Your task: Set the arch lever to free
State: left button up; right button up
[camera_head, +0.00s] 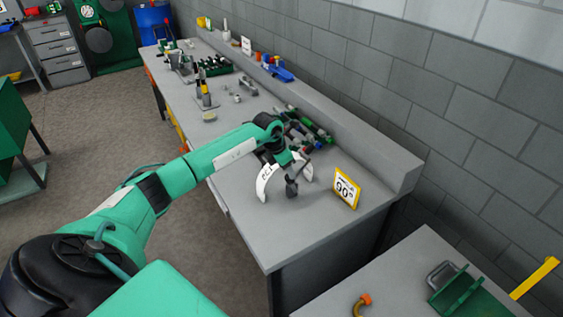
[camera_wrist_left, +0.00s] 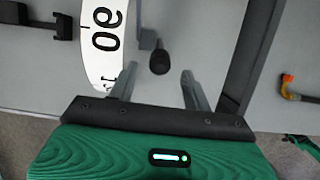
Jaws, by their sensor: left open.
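The arch lever shows as a white arch-shaped scale (camera_head: 264,184) with dark markings and a dark knob (camera_head: 291,188), near the front end of the long bench. In the left wrist view the scale (camera_wrist_left: 103,40) reads "90", and the dark round knob (camera_wrist_left: 159,60) lies just beyond the fingertips, between their lines. My left gripper (camera_wrist_left: 158,84) is open and empty, with one finger on each side of the knob's line. In the head view the gripper (camera_head: 286,168) is over the arch and hides part of it. I cannot tell whether the fingers touch the knob. My right gripper is not in view.
Several dark and green tools (camera_head: 309,129) lie behind my gripper on the long bench (camera_head: 250,245). A second table (camera_head: 400,280) with an orange-tipped hook (camera_head: 362,303) and green tray is at lower right.

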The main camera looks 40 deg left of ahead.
pick_arm(q)
jog(key=b+v, duration=0.1)
jog(key=v, duration=0.4)
jog(key=shift+r, duration=0.2)
